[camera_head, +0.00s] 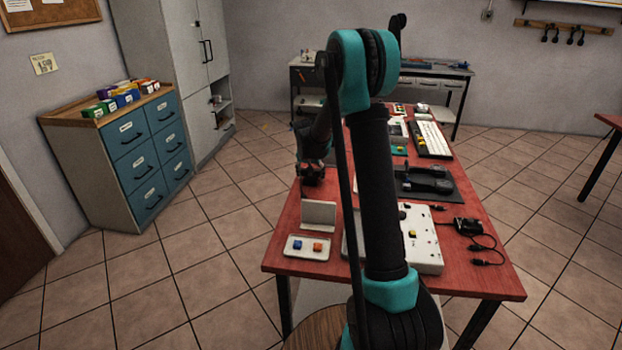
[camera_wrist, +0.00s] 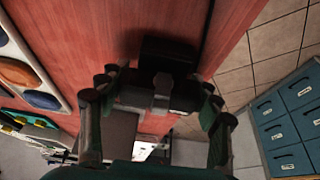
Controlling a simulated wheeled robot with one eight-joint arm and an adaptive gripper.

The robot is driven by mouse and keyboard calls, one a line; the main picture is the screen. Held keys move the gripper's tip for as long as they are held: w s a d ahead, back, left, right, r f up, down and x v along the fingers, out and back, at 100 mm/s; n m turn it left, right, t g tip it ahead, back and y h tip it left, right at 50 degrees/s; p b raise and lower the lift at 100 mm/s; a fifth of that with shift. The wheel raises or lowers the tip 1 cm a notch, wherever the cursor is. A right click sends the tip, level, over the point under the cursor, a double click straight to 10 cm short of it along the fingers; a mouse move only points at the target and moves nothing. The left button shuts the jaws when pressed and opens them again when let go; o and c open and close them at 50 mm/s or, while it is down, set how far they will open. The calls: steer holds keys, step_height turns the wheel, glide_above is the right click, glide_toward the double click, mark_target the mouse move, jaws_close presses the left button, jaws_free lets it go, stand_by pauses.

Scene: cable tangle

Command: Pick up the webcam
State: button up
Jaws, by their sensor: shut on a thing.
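The webcam (camera_wrist: 168,55) is a dark, blocky thing with a short grey stem, seen in the wrist view between my fingers. My gripper (camera_wrist: 158,92) is shut on it, with one finger on each side. The red table top lies close beneath and around it. In the head view my gripper (camera_head: 312,174) is at the left edge of the red table, pointing down. The webcam is mostly hidden there by the gripper, and I cannot tell whether it touches the table.
On the red table (camera_head: 282,258), an upright light panel (camera_head: 318,214) and a white tray (camera_head: 307,248) with blue and orange pieces stand nearer.

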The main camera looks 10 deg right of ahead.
steer(key=shift+r, duration=0.1)
step_height(320, 180, up, 20)
steer(key=f, duration=0.1)
steer(key=w+d+f, duration=0.1)
steer(key=w+d, duration=0.2)
steer(key=w, duration=0.1)
steer(key=w+d+f, duration=0.1)
steer(key=w+d, duration=0.3)
steer(key=w+d+f, duration=0.1)
steer(key=w+d, duration=0.3)
steer(key=w, duration=0.1)
steer(key=shift+w+f, duration=0.1)
steer(key=shift+f, duration=0.25)
steer(key=shift+d+f, duration=0.1)
steer(key=shift+f, duration=3.15)
steer(key=shift+f, duration=0.25)
